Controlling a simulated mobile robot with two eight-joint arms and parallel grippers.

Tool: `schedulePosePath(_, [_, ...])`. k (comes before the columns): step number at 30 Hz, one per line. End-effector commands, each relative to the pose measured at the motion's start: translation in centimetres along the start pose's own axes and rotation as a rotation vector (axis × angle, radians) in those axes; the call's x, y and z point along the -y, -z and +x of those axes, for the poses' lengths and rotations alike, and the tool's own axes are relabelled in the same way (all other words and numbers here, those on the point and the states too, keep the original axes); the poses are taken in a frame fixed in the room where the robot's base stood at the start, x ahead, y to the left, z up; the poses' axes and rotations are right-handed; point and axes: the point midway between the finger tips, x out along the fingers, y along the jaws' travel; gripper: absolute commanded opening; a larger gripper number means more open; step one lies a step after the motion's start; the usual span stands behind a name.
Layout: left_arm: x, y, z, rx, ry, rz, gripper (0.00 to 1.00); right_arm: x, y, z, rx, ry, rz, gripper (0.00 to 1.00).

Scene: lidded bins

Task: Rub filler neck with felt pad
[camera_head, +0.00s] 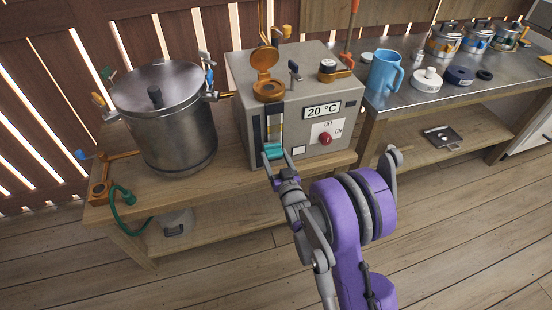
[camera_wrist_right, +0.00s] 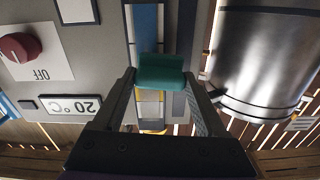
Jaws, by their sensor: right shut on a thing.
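The felt pad, a teal block (camera_head: 273,151), is held between the fingertips of my right gripper (camera_head: 277,158). The right wrist view shows the teal pad (camera_wrist_right: 160,70) spanning the gap between both fingers. The pad is in front of the grey box, at the lower part of its sight-glass strip; I cannot tell if it touches. The filler neck appears to be the orange round fitting (camera_head: 268,90) with a raised cap on the box's top front edge. It is above the pad and apart from it. My left gripper is not in view.
The grey box (camera_head: 240,80) has a 20 °C display and a red knob (camera_head: 326,139). A large steel pot (camera_head: 180,125) stands close on its left. A blue jug (camera_head: 384,72) and lids stand on the metal-topped table to the right. The floor in front is clear.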

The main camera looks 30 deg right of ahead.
Motion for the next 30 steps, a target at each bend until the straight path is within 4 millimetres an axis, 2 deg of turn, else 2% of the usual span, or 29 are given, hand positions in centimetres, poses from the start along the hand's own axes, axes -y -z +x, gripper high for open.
schedulePosePath(23, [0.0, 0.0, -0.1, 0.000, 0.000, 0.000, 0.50, 0.0, 0.0, 1.4, 0.000, 0.000, 0.000, 0.30])
schedulePosePath(30, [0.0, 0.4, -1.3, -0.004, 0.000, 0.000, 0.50, -1.8, 0.4, 1.3, -0.002, -0.002, -0.003, 0.30])
